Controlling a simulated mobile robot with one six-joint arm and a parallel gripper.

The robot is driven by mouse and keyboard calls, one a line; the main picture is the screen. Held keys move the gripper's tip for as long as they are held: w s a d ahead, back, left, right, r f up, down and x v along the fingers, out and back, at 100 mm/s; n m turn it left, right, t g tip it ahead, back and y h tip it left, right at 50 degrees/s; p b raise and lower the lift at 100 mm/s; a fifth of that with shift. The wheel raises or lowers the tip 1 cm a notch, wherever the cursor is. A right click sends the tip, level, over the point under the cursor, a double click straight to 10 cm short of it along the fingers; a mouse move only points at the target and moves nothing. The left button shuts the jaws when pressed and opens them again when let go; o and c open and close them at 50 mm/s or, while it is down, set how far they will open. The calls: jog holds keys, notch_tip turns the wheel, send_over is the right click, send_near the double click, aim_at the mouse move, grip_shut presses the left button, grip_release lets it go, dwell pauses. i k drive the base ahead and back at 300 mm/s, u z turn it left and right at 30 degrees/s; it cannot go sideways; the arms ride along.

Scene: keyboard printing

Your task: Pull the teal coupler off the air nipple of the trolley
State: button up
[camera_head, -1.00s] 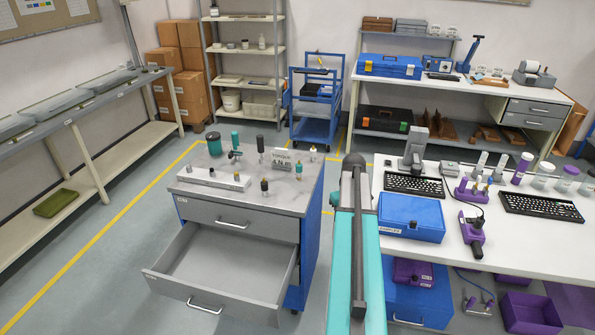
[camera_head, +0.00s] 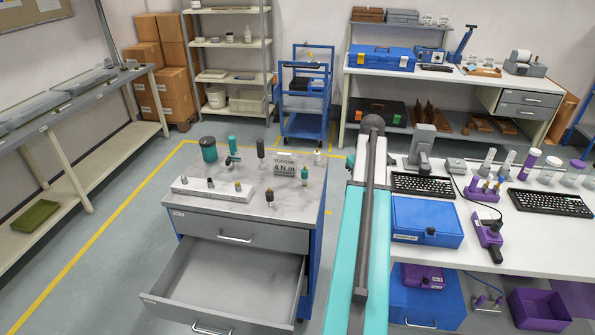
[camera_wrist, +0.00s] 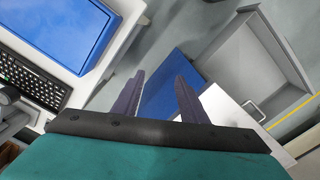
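My gripper (camera_wrist: 160,85) shows in the wrist view with two purple fingers apart and nothing between them. The head view shows my arm but not the fingers. A drawer cabinet with a marble top (camera_head: 222,218) stands left of my arm. On its top are two small upright teal-bodied pieces, one near the back (camera_head: 232,150) and one by the torque sign (camera_head: 304,173). I cannot tell whether either is the coupler. A blue trolley (camera_head: 306,100) stands at the back. No nipple can be made out on it, and the wrist view shows no coupler.
The cabinet's lower drawer (camera_head: 225,285) is pulled out and empty. A white bench (camera_head: 540,250) on the right holds a blue case (camera_head: 425,218), keyboards and several bottles. A long shelf (camera_head: 80,110) runs along the left. Floor between shelf and cabinet is clear.

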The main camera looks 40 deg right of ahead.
aim_at(238, 296)
jog(key=i, duration=0.95)
jog(key=u, duration=0.05)
